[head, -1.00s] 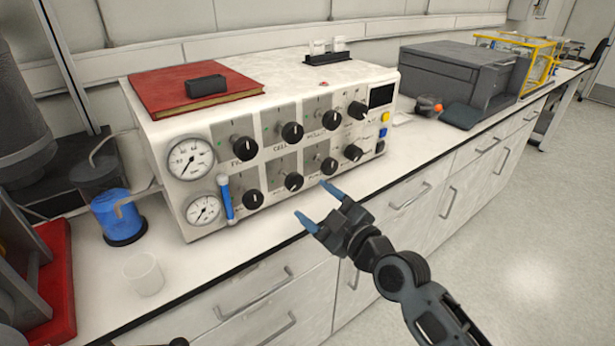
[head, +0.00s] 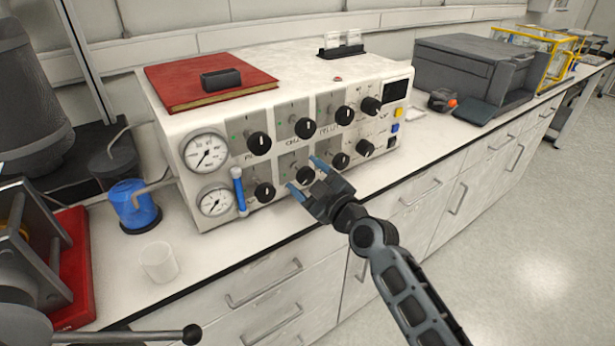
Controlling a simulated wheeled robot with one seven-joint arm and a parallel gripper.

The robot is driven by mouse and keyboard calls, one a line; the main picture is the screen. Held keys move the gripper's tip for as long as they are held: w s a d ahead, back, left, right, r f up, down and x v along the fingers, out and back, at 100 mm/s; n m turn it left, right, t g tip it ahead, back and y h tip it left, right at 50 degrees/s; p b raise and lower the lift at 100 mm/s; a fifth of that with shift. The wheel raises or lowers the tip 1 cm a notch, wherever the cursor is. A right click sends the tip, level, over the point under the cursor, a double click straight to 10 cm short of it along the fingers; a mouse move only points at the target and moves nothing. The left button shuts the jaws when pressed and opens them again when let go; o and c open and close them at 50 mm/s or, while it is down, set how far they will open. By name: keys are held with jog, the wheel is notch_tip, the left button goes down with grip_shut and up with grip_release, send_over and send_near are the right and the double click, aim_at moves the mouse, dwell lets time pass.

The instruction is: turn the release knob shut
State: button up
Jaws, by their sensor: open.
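A white control unit (head: 222,128) on the bench carries two rows of black knobs on its front panel. The lower-row knob second from the left (head: 306,176) appears between my fingertips. My gripper (head: 303,174) is open, with its blue-tipped fingers spread to the knob's left and upper right. I cannot tell whether the fingers touch it. The lower-left knob (head: 264,192) is left of my gripper, and another lower knob (head: 340,161) is right of it. The panel labels are too small to read surely, so I cannot tell which knob is the release knob.
A red book (head: 208,86) lies on the unit. A blue container (head: 135,206) and a white cup (head: 159,262) stand left on the bench. The floor at right is clear.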

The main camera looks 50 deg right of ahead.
jog(key=shift+c, duration=0.4)
jog(key=c, duration=1)
jog(key=shift+o, duration=0.2)
